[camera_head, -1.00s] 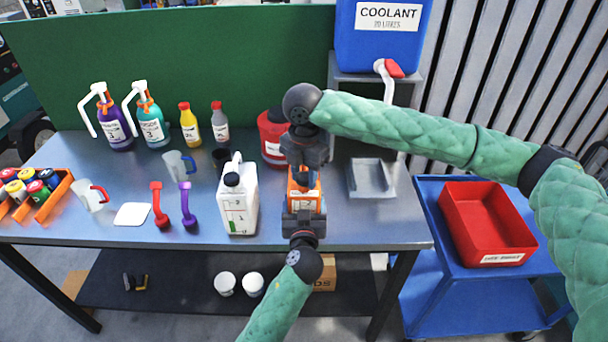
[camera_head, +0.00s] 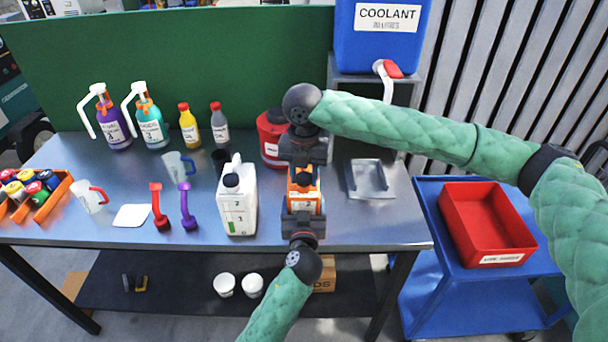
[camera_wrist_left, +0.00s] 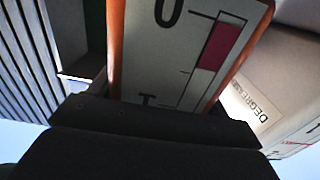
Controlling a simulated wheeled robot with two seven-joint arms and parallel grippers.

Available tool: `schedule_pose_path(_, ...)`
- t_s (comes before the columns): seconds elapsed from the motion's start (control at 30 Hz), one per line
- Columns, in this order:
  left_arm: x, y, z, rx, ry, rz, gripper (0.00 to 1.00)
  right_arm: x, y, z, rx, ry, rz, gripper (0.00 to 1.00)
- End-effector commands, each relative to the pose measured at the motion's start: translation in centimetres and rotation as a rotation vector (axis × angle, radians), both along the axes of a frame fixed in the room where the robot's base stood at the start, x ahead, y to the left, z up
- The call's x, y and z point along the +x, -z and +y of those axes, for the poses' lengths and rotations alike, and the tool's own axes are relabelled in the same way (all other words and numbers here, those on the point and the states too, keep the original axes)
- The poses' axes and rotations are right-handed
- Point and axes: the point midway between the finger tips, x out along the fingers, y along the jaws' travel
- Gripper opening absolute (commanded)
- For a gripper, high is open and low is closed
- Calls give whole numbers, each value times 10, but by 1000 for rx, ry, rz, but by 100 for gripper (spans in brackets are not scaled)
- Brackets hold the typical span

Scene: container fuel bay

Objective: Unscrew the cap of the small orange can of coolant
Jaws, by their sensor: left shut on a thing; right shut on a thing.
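The small orange can of coolant (camera_head: 304,181) stands upright at the front of the workbench, largely covered by my grippers. My right gripper (camera_head: 303,163) comes down from above and is shut at the can's top. The cap is hidden in its jaws. My left gripper (camera_head: 303,212) comes from the front and is shut on the can's body. In the left wrist view, the can's pale label (camera_wrist_left: 180,55) with a scale and a red bar fills the middle, between orange edges, right at the dark gripper.
A white jug (camera_head: 239,205) stands close left of the can; a red can (camera_head: 271,140) is behind it. A grey tray (camera_head: 370,180) lies to the right. Funnels, bottles and a measuring jug stand further left. A red bin (camera_head: 487,222) sits on the blue cart (camera_head: 430,215).

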Motion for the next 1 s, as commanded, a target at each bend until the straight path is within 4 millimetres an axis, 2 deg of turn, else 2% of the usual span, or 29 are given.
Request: schedule_pose_path(1.0, 0, 1, 0, 1, 0, 1, 13, 0, -22, 0, 0, 0, 0, 9)
